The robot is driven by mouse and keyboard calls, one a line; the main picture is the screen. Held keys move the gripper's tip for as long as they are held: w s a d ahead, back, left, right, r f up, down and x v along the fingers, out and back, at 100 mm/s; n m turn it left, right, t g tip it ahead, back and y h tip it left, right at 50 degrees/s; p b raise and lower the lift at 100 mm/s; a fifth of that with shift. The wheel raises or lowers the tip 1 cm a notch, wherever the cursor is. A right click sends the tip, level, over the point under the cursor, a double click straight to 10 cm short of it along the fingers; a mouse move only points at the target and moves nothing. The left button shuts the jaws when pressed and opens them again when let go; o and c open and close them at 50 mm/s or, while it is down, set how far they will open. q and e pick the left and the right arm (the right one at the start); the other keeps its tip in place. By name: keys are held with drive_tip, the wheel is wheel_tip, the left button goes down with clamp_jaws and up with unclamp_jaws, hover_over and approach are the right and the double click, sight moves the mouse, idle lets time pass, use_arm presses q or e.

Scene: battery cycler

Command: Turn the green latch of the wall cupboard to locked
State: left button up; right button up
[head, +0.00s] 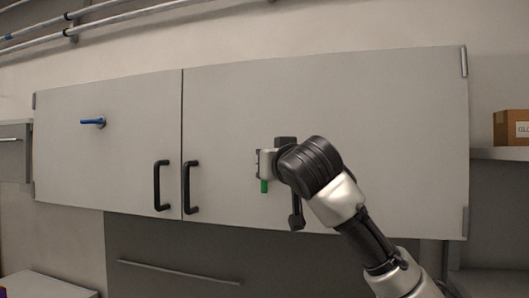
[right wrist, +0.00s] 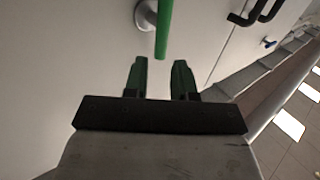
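The green latch (head: 264,186) is on the right door of the wall cupboard (head: 400,110). In the head view only a short piece of it shows, pointing down below my right gripper; the rest is hidden behind the gripper. In the right wrist view the green latch (right wrist: 164,28) is a straight bar beside a round silver mount (right wrist: 146,15). My right gripper (right wrist: 159,68) is open, its two fingers apart. The bar's near end lies just ahead of the gap between the fingertips, and no grip on it shows. My left gripper is not in view.
A blue latch (head: 93,122) lies roughly level on the left door. Two black door handles (head: 161,186) (head: 190,188) flank the seam, left of my right gripper. A cardboard box (head: 510,128) stands on a shelf at the right. Pipes (head: 110,18) run above the cupboard.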

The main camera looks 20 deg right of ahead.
drive_tip(key=shift+w+p, duration=1.4)
drive_tip(key=shift+w, duration=1.6)
drive_tip(key=shift+c, duration=0.4)
clamp_jaws()
